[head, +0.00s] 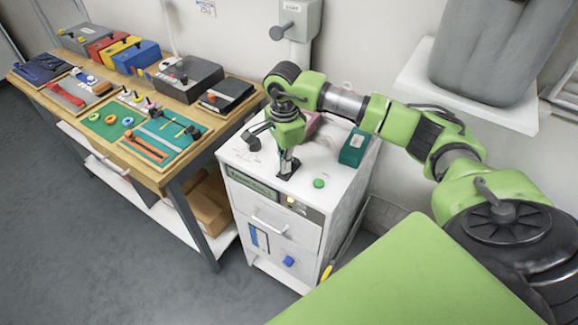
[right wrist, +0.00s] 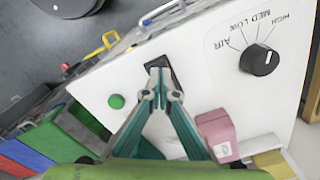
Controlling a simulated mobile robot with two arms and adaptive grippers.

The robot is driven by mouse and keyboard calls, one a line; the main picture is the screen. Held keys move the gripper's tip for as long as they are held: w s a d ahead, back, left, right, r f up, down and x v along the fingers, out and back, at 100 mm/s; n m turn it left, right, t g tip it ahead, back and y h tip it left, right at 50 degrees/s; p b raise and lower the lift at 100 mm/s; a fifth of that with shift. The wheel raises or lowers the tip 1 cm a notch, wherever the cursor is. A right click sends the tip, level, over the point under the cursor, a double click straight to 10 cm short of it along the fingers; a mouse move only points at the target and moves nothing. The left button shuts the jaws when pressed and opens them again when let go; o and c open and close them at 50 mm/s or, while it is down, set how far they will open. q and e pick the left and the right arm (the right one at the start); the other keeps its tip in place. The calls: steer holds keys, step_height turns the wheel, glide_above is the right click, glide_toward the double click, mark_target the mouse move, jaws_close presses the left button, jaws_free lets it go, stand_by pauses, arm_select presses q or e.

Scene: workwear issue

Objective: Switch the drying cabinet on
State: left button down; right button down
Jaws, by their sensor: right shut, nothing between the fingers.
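The drying cabinet (head: 338,178) is a white cabinet with a sloping top, drawers and a small dark green display on its front. On its top are a black switch plate (right wrist: 174,76), a green button (head: 318,183) and a black knob (head: 254,143). In the right wrist view the green button (right wrist: 116,101) is left of the switch, and the knob (right wrist: 259,60) is to the right, beside the marks AIR, LOW, MED and HIGH. My right gripper (head: 287,166) points down, shut and empty. Its fingertips (right wrist: 160,74) are at the switch plate and partly hide it; contact is unclear. My left gripper is not in view.
A pink block (right wrist: 217,130) and a dark green box (head: 354,148) sit at the back of the cabinet top. A wooden workbench (head: 150,178) with trays, tools and boxes stands left. A grey wall box (head: 300,18) with a lever hangs behind. Floor in front is clear.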

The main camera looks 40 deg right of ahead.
steer(key=shift+r+p, duration=1.85)
steer(key=shift+r, duration=1.7)
